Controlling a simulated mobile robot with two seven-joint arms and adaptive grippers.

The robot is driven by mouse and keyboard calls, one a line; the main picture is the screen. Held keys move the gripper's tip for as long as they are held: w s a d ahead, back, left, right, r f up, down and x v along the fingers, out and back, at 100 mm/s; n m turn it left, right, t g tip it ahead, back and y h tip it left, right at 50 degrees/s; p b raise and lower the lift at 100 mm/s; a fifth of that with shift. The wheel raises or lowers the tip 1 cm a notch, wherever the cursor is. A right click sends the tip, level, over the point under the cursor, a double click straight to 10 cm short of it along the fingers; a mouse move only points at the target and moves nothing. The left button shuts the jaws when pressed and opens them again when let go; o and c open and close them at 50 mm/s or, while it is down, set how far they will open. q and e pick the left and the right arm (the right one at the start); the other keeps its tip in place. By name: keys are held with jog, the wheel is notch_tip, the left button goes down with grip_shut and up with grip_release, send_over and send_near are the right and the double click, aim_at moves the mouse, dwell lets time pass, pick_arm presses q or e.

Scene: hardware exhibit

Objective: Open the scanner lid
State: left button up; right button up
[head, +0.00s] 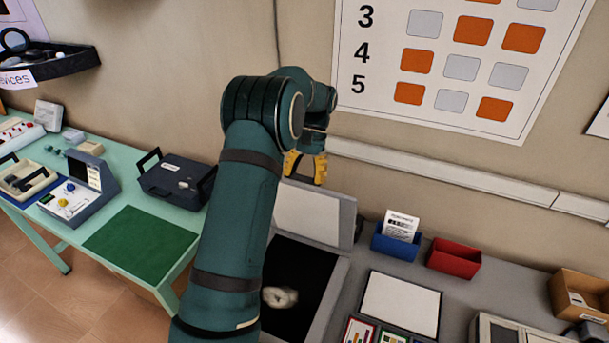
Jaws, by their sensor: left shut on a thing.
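The scanner lid (312,216) is raised, with its pale inner face toward me and its hinge side at the back of the scanner. The scanner bed (312,268) is dark and uncovered, partly hidden behind my left arm. A small off-white object (280,297) lies on the bed. My left gripper (306,168), with yellow fingers, is at the upper edge of the raised lid and shut on it; the exact contact is hard to see. My right gripper is not in view.
A blue holder with cards (396,243) and a red bin (453,259) stand right of the scanner. A white panel (400,303) lies in front of them. A cardboard box (580,294) is at far right. On the left, a green table holds a dark case (175,178) and devices.

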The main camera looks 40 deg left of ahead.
pick_arm(q)
jog(key=shift+f, duration=0.15)
jog(key=o, duration=1.3)
jog(key=shift+o, duration=0.2)
jog(key=shift+w, duration=0.1)
jog(key=d+v, duration=0.1)
jog(key=v, duration=0.6)
jog(key=shift+w+a+r, duration=0.15)
jog(key=shift+a+r, duration=0.1)
jog(key=shift+a, duration=0.3)
